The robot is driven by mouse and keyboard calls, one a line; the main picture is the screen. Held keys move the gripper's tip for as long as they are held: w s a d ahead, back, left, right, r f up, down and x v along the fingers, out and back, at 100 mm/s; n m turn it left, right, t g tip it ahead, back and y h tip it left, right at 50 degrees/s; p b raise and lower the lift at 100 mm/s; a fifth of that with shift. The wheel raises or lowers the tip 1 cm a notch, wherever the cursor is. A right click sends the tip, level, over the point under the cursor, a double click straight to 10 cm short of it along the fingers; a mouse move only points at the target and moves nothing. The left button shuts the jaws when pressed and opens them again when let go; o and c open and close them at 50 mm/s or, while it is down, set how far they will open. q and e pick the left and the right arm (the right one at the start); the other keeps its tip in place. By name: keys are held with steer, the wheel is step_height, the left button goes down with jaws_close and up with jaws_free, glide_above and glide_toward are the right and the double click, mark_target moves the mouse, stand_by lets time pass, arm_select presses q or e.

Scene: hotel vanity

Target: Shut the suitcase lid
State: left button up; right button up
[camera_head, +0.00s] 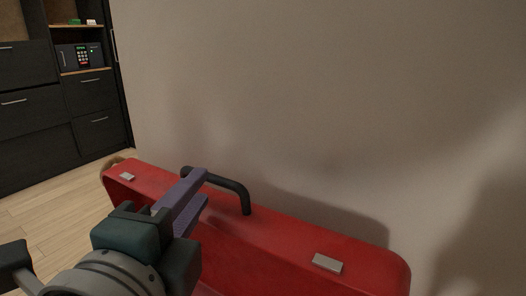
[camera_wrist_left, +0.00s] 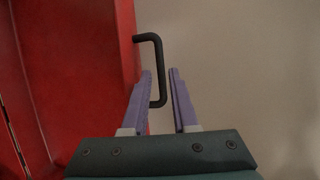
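The red suitcase (camera_head: 290,240) stands close to the wall in the head view, with a black handle (camera_head: 232,184) and two grey clasps (camera_head: 327,263) along its edge. Its red face (camera_wrist_left: 75,70) fills the left of the left wrist view. My left gripper (camera_head: 199,187) is at the handle, with its purple fingers apart. In the left wrist view the handle (camera_wrist_left: 161,65) reaches into the gap between the fingertips (camera_wrist_left: 161,73), and the fingers do not look closed on it. The gripper and arm hide part of the suitcase. My right gripper is out of view.
A plain beige wall (camera_head: 300,90) rises right behind the suitcase. A dark cabinet (camera_head: 40,110) with drawers and a safe (camera_head: 82,56) stands at the far left. Wooden floor (camera_head: 50,210) is clear between cabinet and suitcase.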

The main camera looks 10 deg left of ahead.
arm_select(q)
steer(key=w, duration=0.8)
steer(key=shift+a+f, duration=0.25)
steer(key=shift+f, duration=0.1)
steer(key=shift+s, duration=0.1)
jaws_close()
stand_by(0.8)
